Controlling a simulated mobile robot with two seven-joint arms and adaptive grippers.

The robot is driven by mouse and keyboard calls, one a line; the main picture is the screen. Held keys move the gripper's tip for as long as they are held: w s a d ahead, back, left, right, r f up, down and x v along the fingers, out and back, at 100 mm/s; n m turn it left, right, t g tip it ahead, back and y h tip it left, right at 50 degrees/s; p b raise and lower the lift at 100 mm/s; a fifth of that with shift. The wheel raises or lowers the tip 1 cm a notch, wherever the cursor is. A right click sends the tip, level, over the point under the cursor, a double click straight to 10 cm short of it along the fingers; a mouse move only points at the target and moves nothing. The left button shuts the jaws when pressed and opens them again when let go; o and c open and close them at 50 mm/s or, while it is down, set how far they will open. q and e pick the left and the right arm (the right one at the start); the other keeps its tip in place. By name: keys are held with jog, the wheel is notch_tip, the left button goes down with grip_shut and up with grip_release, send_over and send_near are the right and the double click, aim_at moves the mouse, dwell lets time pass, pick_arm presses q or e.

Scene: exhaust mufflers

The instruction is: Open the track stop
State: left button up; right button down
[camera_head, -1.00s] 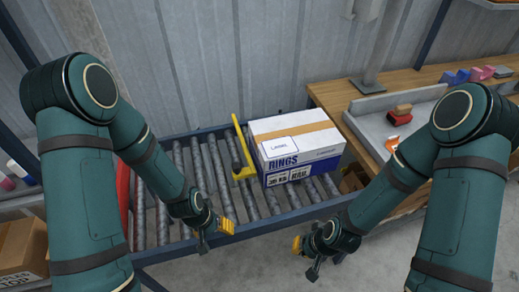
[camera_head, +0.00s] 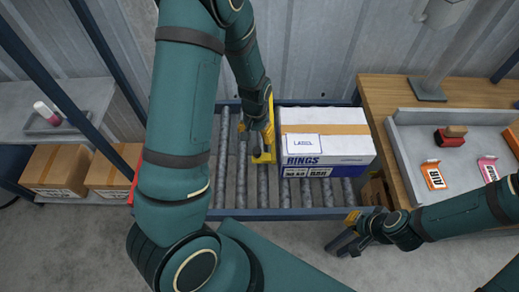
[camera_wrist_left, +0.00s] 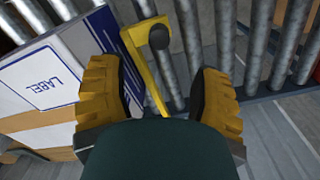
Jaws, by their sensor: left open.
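The track stop is a yellow bar (camera_head: 264,158) with a dark round knob, lying across the roller conveyor just left of the white and blue RINGS box (camera_head: 326,145). My left gripper (camera_head: 262,135) is over it and hides part of it in the head view. In the left wrist view, my left gripper (camera_wrist_left: 160,90) is open, its yellow-padded fingers apart. The stop's yellow arm (camera_wrist_left: 148,68) and black knob (camera_wrist_left: 158,37) appear between and beyond the fingers; I cannot tell whether they touch. My right gripper (camera_head: 348,232) hangs in front of the conveyor, away from the stop; its jaws are unclear.
The conveyor's rollers (camera_head: 225,150) are bare left of the stop. A wooden workbench (camera_head: 385,92) with a grey tray (camera_head: 412,150) stands to the right. Cardboard boxes (camera_head: 58,165) sit on a shelf at left. A corrugated wall is behind.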

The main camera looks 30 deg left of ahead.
aim_at(257, 149)
pick_arm(q)
notch_tip(257, 149, down, 10)
jog(key=shift+w+d+f+b, duration=0.1)
jog(key=shift+f+b, duration=0.05)
jog(key=shift+b, duration=0.4)
grip_shut()
